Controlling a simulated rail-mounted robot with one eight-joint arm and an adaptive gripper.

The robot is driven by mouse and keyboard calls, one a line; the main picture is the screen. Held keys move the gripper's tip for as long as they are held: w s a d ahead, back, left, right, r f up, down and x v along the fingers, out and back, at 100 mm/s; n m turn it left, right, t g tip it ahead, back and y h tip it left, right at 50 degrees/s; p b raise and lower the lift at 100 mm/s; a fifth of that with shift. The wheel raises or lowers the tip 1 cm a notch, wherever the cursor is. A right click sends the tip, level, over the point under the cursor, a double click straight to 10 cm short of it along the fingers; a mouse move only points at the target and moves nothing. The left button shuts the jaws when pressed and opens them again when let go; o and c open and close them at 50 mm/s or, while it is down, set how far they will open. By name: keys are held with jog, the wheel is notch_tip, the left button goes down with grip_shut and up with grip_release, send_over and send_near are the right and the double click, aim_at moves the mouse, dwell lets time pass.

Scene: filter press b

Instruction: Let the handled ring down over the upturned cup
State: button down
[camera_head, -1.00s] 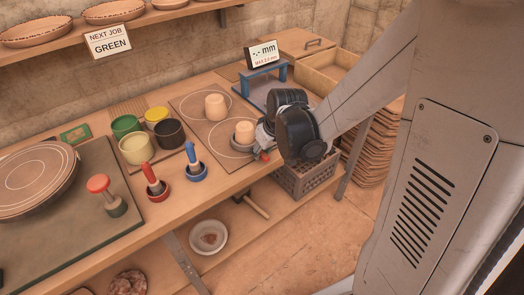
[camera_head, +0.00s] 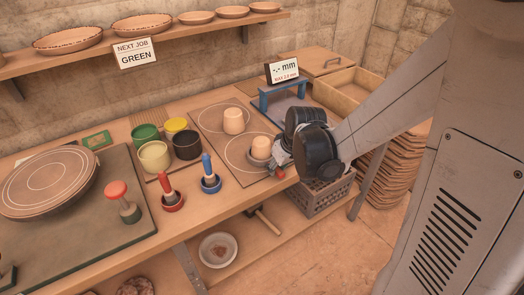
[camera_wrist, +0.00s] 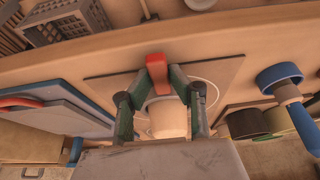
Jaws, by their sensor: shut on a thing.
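A peach upturned cup (camera_head: 262,146) stands at the near right of the board. A grey ring (camera_head: 257,161) shows around its lower part, and the cup's top stands out above it. How high the ring sits over the board I cannot tell. The ring's red handle (camera_head: 279,172) points to the near side. My gripper (camera_head: 281,156) is beside the cup on its right, shut on the handle. In the wrist view the red handle (camera_wrist: 156,66) shows between my fingertips (camera_wrist: 161,74).
A second upturned cup (camera_head: 234,121) stands behind on the same board (camera_head: 211,127). Blue (camera_head: 209,178) and red-handled (camera_head: 170,193) tools and several colored pots (camera_head: 154,156) are to the left. A blue gauge stand (camera_head: 281,91) is behind my gripper. A grey crate (camera_head: 320,196) is below the table edge.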

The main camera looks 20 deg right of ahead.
jog(key=shift+r+p, duration=3.15)
jog(key=shift+r, duration=1.3)
notch_tip(320, 180, up, 4)
jog(key=p, duration=0.2)
jog(key=shift+p, duration=0.3)
